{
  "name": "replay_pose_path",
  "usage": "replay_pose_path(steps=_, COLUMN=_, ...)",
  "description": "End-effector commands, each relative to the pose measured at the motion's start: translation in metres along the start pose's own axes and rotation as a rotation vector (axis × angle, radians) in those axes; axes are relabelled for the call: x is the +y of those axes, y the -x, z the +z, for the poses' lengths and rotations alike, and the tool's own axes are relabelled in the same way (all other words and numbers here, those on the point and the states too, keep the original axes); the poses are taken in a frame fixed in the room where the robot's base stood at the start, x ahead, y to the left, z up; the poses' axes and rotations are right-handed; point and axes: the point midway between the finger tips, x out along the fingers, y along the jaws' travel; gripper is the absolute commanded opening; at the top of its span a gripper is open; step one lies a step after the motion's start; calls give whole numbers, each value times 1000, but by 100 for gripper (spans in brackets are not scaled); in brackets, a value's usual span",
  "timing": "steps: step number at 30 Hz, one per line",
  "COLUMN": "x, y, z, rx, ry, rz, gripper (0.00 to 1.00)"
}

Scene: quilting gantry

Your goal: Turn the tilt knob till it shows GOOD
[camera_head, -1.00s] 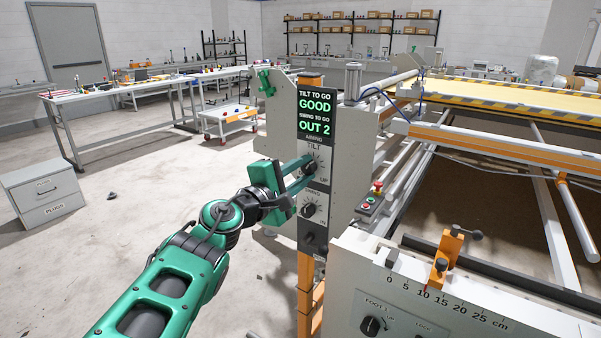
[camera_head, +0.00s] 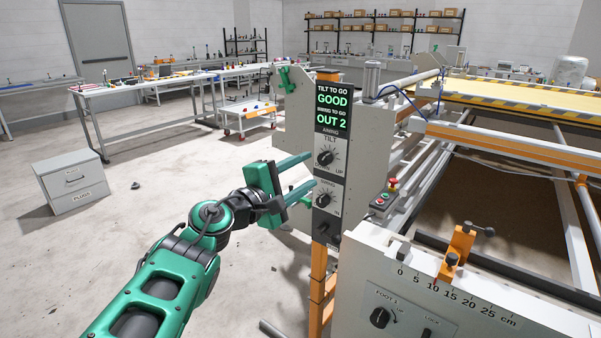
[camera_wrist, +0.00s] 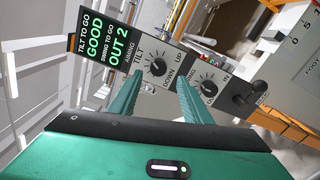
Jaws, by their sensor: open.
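The tilt knob (camera_head: 325,157) is a black dial on the upright aiming panel, marked DOWN and UP. It also shows in the wrist view (camera_wrist: 158,68). The display (camera_head: 332,107) above it reads TILT TO GO GOOD and SWING TO GO OUT 2, in green. The swing knob (camera_head: 324,199) sits just below the tilt knob. My gripper (camera_head: 312,173) is open and empty in front of the panel, its green fingers apart. In the wrist view my gripper (camera_wrist: 160,84) has the tilt knob between and beyond its fingertips, with no visible contact.
A control box with a red button (camera_head: 386,198) stands right of the panel. A scale block with an orange clamp (camera_head: 457,252) is at the front right. A drawer cabinet (camera_head: 72,180) stands on the left floor. Open floor lies left of my arm.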

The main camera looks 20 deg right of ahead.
Motion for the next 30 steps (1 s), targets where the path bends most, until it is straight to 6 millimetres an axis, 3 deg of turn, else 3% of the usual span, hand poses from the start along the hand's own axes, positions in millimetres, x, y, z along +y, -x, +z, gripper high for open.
replay_pose_path(steps=10, x=0, y=20, z=-4, rx=-17, ry=0, rz=-7, gripper=44)
replay_pose_path(steps=23, x=1, y=23, z=-6, rx=-14, ry=0, rz=-6, gripper=44)
replay_pose_path(steps=26, x=-4, y=18, z=-4, rx=-22, ry=2, rz=-20, gripper=44)
replay_pose_path(steps=30, x=-32, y=-13, z=6, rx=-72, ry=8, rz=-118, gripper=44)
